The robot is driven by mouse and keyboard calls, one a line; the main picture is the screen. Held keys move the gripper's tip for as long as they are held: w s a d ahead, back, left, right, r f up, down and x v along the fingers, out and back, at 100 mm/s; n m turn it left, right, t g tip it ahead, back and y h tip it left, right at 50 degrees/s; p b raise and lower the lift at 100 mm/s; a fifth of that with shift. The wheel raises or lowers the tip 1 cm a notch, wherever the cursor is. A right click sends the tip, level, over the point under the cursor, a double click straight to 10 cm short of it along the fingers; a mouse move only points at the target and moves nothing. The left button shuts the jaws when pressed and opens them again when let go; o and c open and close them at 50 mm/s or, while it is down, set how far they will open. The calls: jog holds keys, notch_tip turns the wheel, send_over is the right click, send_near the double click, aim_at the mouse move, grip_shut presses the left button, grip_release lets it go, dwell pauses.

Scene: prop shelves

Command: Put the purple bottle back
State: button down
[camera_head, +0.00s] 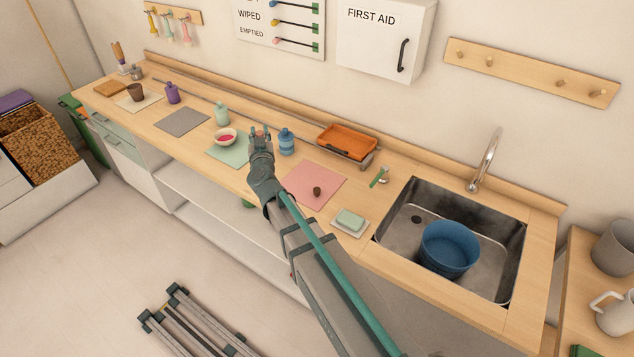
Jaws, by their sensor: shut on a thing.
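The purple bottle (172,94) stands upright on the counter at the back left, between a pale mat and a grey mat. My gripper (260,132) is over the middle of the counter, well to the right of the purple bottle and apart from it. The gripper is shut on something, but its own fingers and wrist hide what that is. A blue bottle (286,142) stands just right of the gripper. A bowl with pink contents (225,138) on a green mat (222,156) and a pale green bottle (222,114) are to its left.
The grey mat (182,122) is empty. A dark cup (136,92) stands on the pale mat (152,99). To the right are a pink mat (310,180), an orange tray (347,138), a soap dish (350,222) and the sink (395,215) holding a blue tub (448,248).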

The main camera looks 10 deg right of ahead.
jog(key=w+d+f+b, duration=0.3)
jog(key=d+f+b, duration=0.4)
jog(key=d+f, duration=0.6)
jog(key=shift+d, duration=0.4)
jog(key=shift+w, duration=0.1)
jog(key=shift+f+b, duration=0.2)
jog(key=shift+b, duration=0.2)
jog(key=c, duration=0.9)
grip_release()
jog(key=shift+r, duration=0.1)
jog(key=s, duration=0.4)
jog(key=s+b, duration=0.1)
jog(key=s, duration=0.3)
jog(key=s+b, duration=0.1)
jog(key=s, duration=0.3)
jog(key=shift+a, duration=0.4)
